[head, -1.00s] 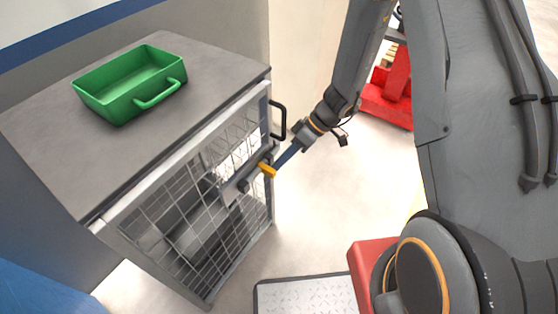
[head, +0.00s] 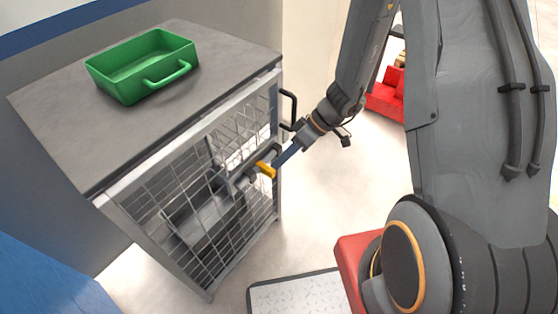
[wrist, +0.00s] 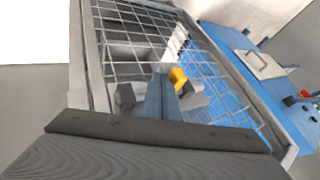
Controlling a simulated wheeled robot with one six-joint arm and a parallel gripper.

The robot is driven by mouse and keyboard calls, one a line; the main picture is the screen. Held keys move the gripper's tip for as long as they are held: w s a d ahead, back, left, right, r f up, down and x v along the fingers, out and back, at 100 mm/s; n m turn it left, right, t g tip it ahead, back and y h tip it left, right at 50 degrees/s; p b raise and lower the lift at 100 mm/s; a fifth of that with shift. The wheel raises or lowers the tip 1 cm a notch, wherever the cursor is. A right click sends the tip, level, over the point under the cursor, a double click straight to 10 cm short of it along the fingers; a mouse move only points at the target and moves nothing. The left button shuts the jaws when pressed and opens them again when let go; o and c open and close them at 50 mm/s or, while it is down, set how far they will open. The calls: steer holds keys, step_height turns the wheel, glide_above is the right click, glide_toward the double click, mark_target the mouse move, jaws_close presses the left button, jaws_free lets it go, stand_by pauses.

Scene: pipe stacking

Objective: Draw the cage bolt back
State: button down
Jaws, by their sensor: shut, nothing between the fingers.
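The cage (head: 150,222) is a grey-framed cabinet with a wire mesh front, in the left half of the head view. Its bolt (head: 247,179) is a dark grey bar on the mesh front, with a yellow handle (head: 266,170) sticking out. The handle also shows in the wrist view (wrist: 178,78), between two grey blocks. My gripper (head: 279,165) has blue fingers, shut with nothing between them. In the wrist view, the fingers (wrist: 160,97) lie just left of the yellow handle. I cannot tell whether they touch it.
A green tray (head: 125,78) stands on the cage's grey top. A black pull handle (head: 289,110) is on the cage's right edge, close to my wrist. A grey bin (head: 205,217) shows behind the mesh. A light patterned plate (head: 293,295) lies on the floor.

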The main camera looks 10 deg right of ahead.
steer(key=w+d+r+b, duration=0.1)
steer(key=w+d+r, duration=0.2)
steer(key=d+r, duration=0.4)
steer(key=shift+d, duration=1.05)
steer(key=s+r+m+h+p, duration=0.6)
steer(key=s+r+m+h, duration=0.2)
steer(key=s+r, duration=0.7)
steer(key=shift+d+r+m+t+p, duration=0.3)
steer(key=shift+r+m, duration=0.45)
steer(key=shift+m, duration=0.45)
